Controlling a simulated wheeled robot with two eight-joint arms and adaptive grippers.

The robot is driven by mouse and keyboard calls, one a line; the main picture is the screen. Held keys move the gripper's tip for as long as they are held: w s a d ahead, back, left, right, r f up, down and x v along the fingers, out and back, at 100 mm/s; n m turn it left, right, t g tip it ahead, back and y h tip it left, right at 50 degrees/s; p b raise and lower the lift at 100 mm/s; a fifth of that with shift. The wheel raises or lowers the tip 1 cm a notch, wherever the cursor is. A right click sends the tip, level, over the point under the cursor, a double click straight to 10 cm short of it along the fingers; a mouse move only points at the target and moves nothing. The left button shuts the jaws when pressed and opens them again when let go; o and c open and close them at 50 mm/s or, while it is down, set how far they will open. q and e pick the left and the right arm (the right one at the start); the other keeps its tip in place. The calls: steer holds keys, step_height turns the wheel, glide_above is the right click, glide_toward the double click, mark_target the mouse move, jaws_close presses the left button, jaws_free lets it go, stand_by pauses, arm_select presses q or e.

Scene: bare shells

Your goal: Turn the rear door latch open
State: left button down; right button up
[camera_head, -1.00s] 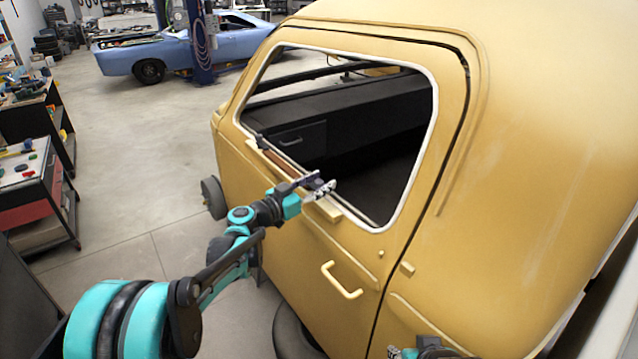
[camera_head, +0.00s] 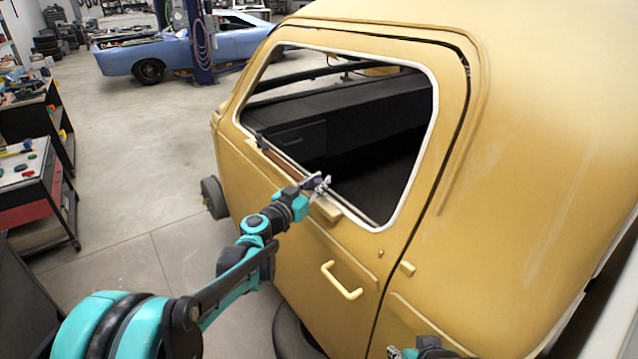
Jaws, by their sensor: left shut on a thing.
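The yellow door (camera_head: 300,245) fills the middle of the view, with an open window framed in white. My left gripper (camera_head: 320,187) is at the lower edge of this window. It is shut on a small part there, apparently the door latch, which the fingers hide almost wholly. I cannot tell the latch's angle. A yellow pull handle (camera_head: 341,281) is lower on the door, apart from the gripper. My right gripper (camera_head: 394,353) just shows at the bottom edge, below the door's seam; its fingers are too small and cut off to read.
A yellow ledge (camera_head: 325,211) juts out just below the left gripper. The yellow body shell (camera_head: 540,150) curves away on the right. A tool cart (camera_head: 35,195) stands at the left. A blue car (camera_head: 180,50) and open floor are behind.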

arm_select(q)
steer(key=n+t+y, duration=0.1)
steer(key=n+y, duration=0.1)
steer(key=n+t+y, duration=0.1)
steer(key=y, duration=0.2)
steer(key=n+y, duration=0.2)
steer(key=shift+d+n+t+y+b, duration=0.25)
steer(key=shift+n+t+y+b, duration=0.05)
steer(key=shift+t+y+b, duration=0.1)
steer(key=n+y, duration=0.2)
steer(key=y, duration=0.1)
steer(key=n+y, duration=0.2)
steer(key=y, duration=0.1)
steer(key=shift+a+y, duration=0.1)
steer(key=shift+y, duration=0.2)
steer(key=shift+n+g+y, duration=0.7)
steer(key=shift+n+y, duration=0.3)
steer(key=shift+y, duration=0.5)
steer(key=shift+a, duration=0.1)
steer(key=c, duration=1.3)
jaws_free()
steer(key=v, duration=0.7)
steer(key=shift+s, duration=0.2)
